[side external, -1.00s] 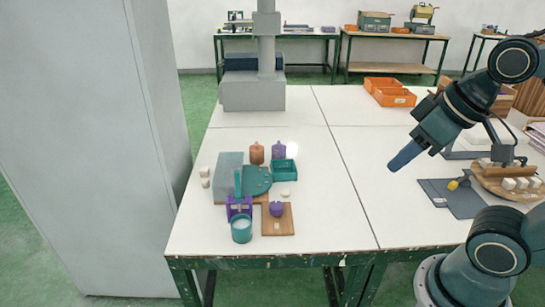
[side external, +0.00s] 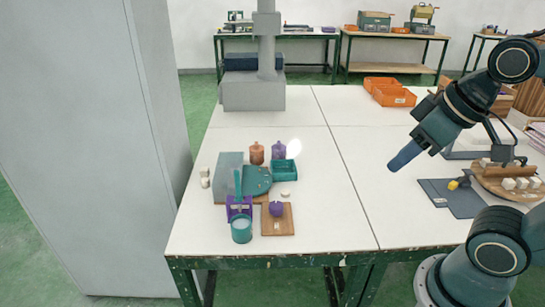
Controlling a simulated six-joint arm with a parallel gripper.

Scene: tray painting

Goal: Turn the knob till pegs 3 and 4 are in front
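A small purple round knob-like piece (side external: 276,209) sits on a wooden board (side external: 283,228) near the front of the white table. A round wooden tray (side external: 489,191) with several white blocks (side external: 508,183) stands at the right, partly cut by the frame edge. I cannot make out any peg numbers. My gripper (side external: 398,163) hangs above the table between these two, pointing down and left, and touches nothing. It shows as one dark blue tip, so its opening is hidden.
A teal cup (side external: 241,230), purple stand (side external: 233,207), teal half-disc (side external: 257,180), grey block (side external: 228,168), orange jar (side external: 257,153) and teal box (side external: 284,171) crowd the left. A dark mat (side external: 462,205) lies before the tray. The middle table is clear.

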